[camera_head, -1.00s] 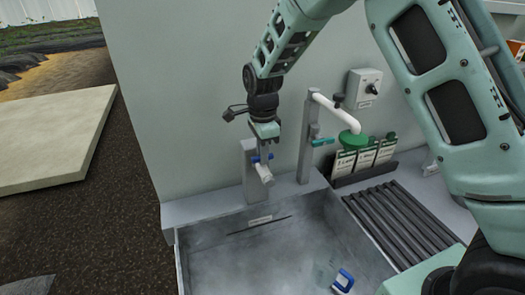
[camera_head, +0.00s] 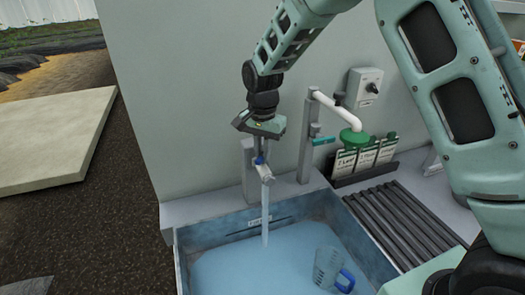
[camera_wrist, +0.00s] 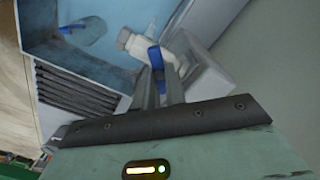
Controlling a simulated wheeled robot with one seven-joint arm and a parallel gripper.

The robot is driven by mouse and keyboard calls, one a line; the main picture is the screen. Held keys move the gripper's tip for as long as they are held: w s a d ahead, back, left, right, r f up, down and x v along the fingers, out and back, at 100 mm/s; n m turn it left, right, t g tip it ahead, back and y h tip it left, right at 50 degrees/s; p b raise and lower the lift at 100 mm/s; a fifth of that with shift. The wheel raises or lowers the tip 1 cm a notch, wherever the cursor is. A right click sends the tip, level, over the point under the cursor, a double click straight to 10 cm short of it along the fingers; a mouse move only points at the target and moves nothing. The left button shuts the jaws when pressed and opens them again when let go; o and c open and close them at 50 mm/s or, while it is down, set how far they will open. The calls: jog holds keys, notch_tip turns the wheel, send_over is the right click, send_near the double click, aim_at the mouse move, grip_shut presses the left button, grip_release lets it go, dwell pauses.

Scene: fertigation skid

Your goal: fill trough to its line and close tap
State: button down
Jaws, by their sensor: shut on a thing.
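The trough (camera_head: 183,262) holds blue water over its whole floor. A dark line with a small label (camera_head: 259,222) shows on its back wall above the water. The tap (camera_head: 264,172) on the grey post pours a stream into the trough. My gripper (camera_head: 259,150) is above the tap, shut on its blue handle (camera_wrist: 156,60), which shows between the fingers in the wrist view. A clear jug with a blue handle (camera_head: 345,281) sits in the water at the trough's right.
A second post with a teal lever (camera_head: 324,141) and white pipe (camera_head: 336,110) stands to the right. A green funnel (camera_head: 353,139), label cards (camera_head: 367,154), a slatted rack (camera_head: 402,220) and a wall dial box (camera_head: 364,88) are beyond it.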

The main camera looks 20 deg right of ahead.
jog(key=shift+n, duration=1.9)
jog(key=shift+r, duration=0.1)
jog(key=c, duration=1.4)
grip_release()
jog(key=shift+c, duration=0.2)
notch_tip(320, 180, up, 17)
jog(key=b, duration=0.4)
jog(key=shift+r, duration=0.2)
